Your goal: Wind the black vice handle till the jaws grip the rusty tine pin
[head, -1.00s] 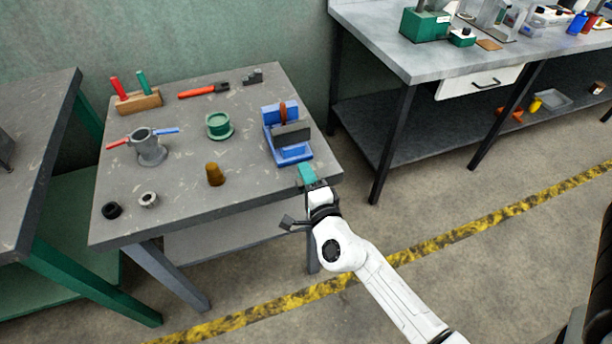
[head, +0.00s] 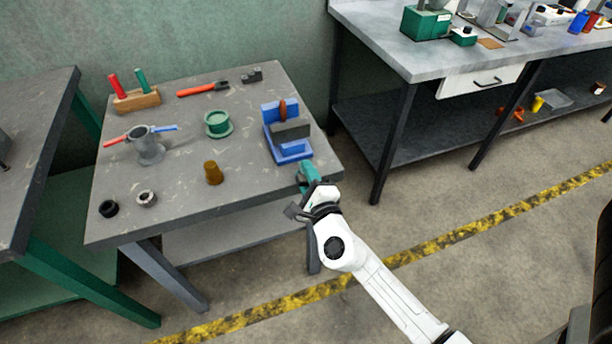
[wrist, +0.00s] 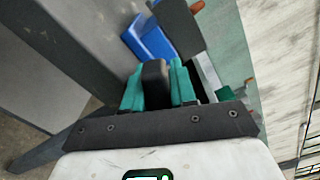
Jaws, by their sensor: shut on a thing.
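The blue vice (head: 290,152) stands at the right front part of the grey workbench, with a dark grey jaw block (head: 291,130). The rusty tine pin (head: 283,108) stands upright behind this block; whether the jaws touch it cannot be told. In the wrist view the blue vice (wrist: 148,38), the dark block (wrist: 178,25) and the tip of the pin (wrist: 198,6) show beyond my fingers. My gripper (head: 308,175), with teal fingers, is at the bench's front right corner. It is shut on the black vice handle (wrist: 155,82), which shows between the fingers.
Open floor lies to the right of my arm.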

